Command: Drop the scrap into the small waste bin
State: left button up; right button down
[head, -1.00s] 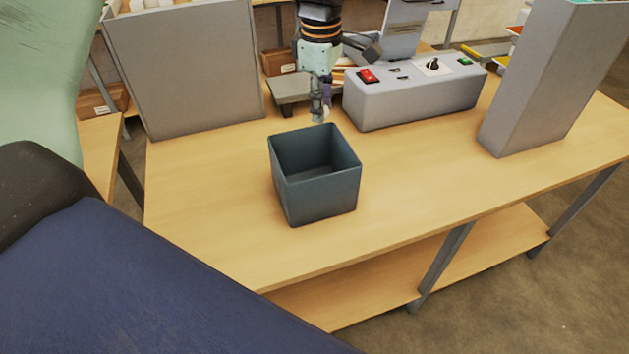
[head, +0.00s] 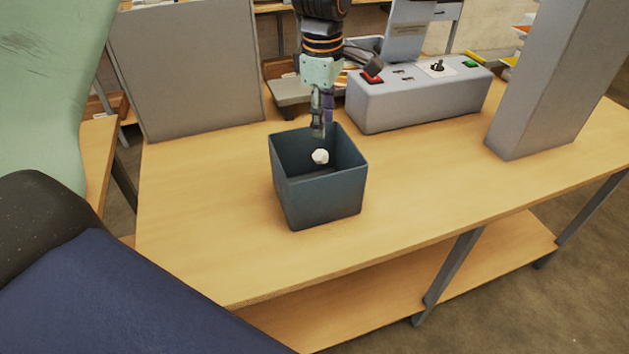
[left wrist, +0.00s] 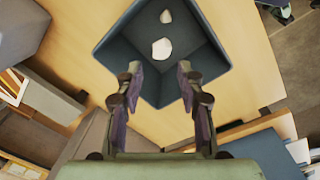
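The small waste bin (head: 325,203) is a dark blue-grey open box standing upright on the wooden table. My left gripper (head: 322,132) points down just above its rear rim. In the left wrist view its fingers (left wrist: 159,72) are spread apart with nothing between them. A white crumpled scrap (head: 320,156) shows within the bin's opening, below and apart from the fingertips; whether it rests on anything is unclear. The left wrist view shows two white pieces over the bin's interior, a larger one (left wrist: 161,48) and a smaller one (left wrist: 166,16). My right gripper is out of view.
A grey control box (head: 420,100) with red and green switches stands right of the gripper. A grey upright panel (head: 188,75) is behind left, and a grey block (head: 545,85) stands at the right. The table (head: 430,185) is clear around the bin's front and right.

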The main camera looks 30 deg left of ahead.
pick_arm(q)
jog(key=shift+o, duration=1.2)
jog(key=shift+s+d+r, duration=0.15)
jog(key=shift+d, duration=0.1)
jog(key=shift+w+a, duration=0.2)
notch_tip(320, 180, up, 12)
jog(key=s, duration=0.1)
jog(key=shift+d, duration=0.2)
jog(key=shift+w+a, duration=0.1)
jog(key=shift+a, duration=0.05)
jog(key=shift+f, duration=0.2)
